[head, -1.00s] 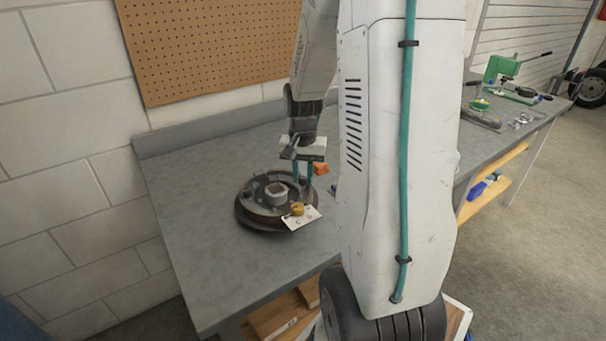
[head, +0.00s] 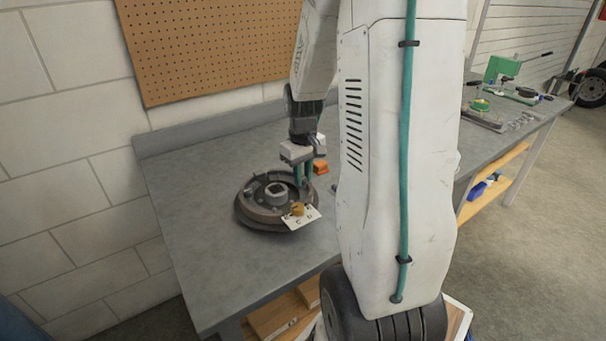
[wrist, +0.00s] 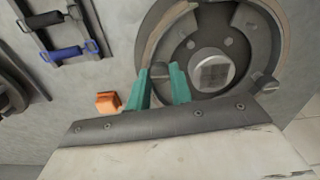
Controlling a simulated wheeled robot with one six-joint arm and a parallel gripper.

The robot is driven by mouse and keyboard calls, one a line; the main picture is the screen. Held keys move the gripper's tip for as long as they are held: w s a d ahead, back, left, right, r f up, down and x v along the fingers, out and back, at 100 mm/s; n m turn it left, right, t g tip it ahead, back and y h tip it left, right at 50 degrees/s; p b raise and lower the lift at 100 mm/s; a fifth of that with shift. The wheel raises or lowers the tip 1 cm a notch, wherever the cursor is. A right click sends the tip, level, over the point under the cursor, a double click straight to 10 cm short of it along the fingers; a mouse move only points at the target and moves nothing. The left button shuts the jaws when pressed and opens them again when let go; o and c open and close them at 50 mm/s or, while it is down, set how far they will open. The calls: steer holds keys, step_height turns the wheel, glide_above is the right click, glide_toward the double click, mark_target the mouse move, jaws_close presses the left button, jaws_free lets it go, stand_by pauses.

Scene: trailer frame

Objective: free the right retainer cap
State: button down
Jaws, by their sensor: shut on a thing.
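A round brake assembly (head: 262,217) with a dark rim and a square-ended centre hub lies on the grey bench. It also shows in the wrist view (wrist: 228,88). My gripper (head: 303,181) points down over its back right side. In the wrist view, my gripper's green fingers (wrist: 161,84) are shut on a small grey retainer cap (wrist: 160,69), mostly hidden between them. Whether the cap is still seated cannot be told. Another small grey cap (wrist: 266,84) shows on the opposite side of the hub, clear of the fingers.
An orange block (head: 320,167) lies just behind the assembly, near my gripper. A white card (head: 303,218) and a yellow piece (head: 297,208) sit at its front edge. The bench's left side is clear.

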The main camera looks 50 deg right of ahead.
mark_target(304, 178)
steer(key=shift+n, duration=0.5)
steer(key=c, duration=1.3)
jaws_free()
steer(key=shift+o, duration=0.2)
steer(key=shift+r, duration=0.1)
step_height(304, 178, up, 8)
steer(key=shift+d+f, duration=0.1)
steer(key=shift+f, duration=0.05)
